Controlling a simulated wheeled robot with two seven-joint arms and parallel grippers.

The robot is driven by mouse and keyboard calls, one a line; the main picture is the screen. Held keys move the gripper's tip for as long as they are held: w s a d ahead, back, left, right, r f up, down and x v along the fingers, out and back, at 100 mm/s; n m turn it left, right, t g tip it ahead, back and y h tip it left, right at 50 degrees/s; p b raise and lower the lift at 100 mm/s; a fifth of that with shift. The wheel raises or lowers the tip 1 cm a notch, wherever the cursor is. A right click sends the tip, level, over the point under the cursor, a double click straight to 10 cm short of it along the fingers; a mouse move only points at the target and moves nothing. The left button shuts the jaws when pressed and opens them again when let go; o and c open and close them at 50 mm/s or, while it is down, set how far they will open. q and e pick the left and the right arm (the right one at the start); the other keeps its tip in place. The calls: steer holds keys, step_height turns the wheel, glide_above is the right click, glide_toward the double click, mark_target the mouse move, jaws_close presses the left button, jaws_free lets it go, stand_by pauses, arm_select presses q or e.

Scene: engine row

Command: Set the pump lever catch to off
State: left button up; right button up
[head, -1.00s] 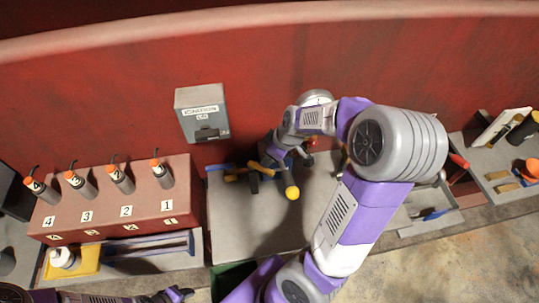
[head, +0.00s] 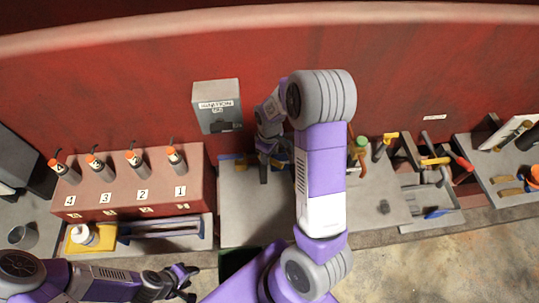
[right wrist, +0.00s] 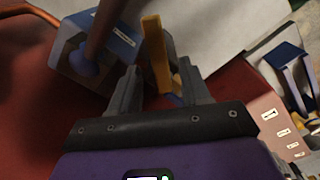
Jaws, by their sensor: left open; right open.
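In the right wrist view, an orange-yellow bar (right wrist: 155,55) stands upright between the fingertips of my open right gripper (right wrist: 153,82). It looks like the catch, but its setting cannot be read. Left of it is a blue block (right wrist: 70,58) with a small white label, crossed by a dark rod (right wrist: 106,28). In the head view, my right gripper (head: 273,168) is at the back wall, right beside blue and yellow parts (head: 232,165). My right arm hides most of the pump there. My left gripper (head: 184,280) is open and empty at the lower left.
A grey ignition box (head: 218,105) hangs on the red wall just above left of my right gripper. A red rack (head: 130,192) with several numbered cylinders stands left. Tools and a grey tray (head: 432,205) lie to the right. The grey tabletop (head: 245,220) below is mostly bare.

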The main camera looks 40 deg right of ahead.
steer(key=shift+f, duration=0.75)
jaws_close()
